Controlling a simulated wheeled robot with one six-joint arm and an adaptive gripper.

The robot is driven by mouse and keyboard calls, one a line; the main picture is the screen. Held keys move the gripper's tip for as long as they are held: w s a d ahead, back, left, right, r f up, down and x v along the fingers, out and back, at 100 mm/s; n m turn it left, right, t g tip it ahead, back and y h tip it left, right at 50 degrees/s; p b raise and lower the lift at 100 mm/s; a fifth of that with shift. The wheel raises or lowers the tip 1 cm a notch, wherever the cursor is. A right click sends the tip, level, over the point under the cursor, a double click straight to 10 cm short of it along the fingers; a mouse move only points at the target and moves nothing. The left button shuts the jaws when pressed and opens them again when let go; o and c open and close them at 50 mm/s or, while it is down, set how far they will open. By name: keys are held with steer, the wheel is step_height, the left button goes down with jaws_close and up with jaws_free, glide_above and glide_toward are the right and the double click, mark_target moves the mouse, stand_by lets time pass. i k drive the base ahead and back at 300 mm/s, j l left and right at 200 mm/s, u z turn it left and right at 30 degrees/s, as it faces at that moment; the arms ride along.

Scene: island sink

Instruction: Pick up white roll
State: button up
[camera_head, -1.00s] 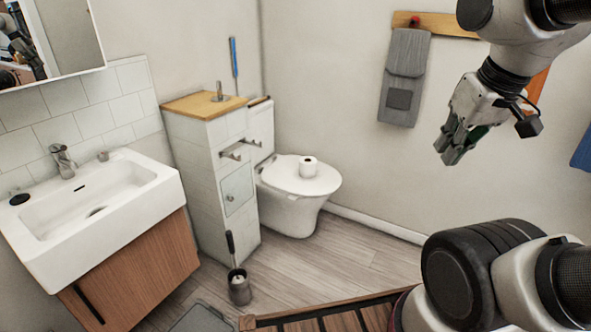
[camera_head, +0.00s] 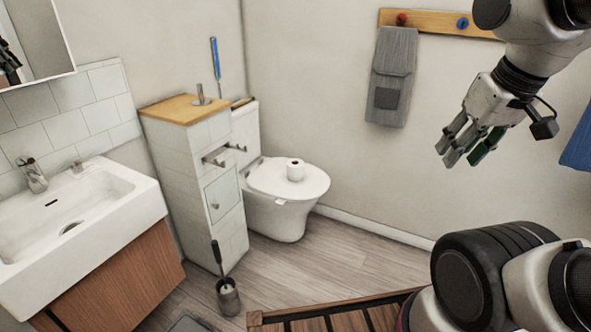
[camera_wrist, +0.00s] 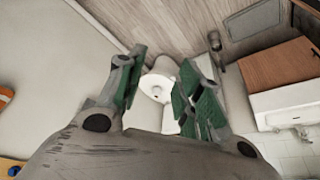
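The white roll (camera_head: 295,169) stands upright on the closed lid of the toilet (camera_head: 262,186) in the head view. In the wrist view the white roll (camera_wrist: 156,90) looks small, between the fingers and well beyond them. My gripper (camera_head: 464,150) is raised at the right of the head view, apart from the toilet and the roll. Its green-padded fingers are spread with nothing between them, as the wrist view (camera_wrist: 155,85) also shows.
A sink (camera_head: 75,215) is at the left. A narrow tiled cabinet (camera_head: 200,175) stands between it and the toilet. A toilet brush (camera_head: 228,295) stands on the floor. A slatted wooden piece (camera_head: 335,315) lies at the front. A grey towel (camera_head: 393,75) hangs on the wall. Floor before the toilet is clear.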

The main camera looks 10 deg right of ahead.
mark_target(294, 167)
steer(key=i+l, duration=0.2)
steer(key=i, duration=0.3)
steer(key=i+l, duration=0.15)
steer(key=i, duration=0.35)
steer(key=i+l, duration=0.2)
steer(key=i, duration=0.3)
steer(key=i+l, duration=0.2)
steer(key=i, duration=0.3)
steer(key=i+l, duration=0.15)
steer(key=i, duration=0.35)
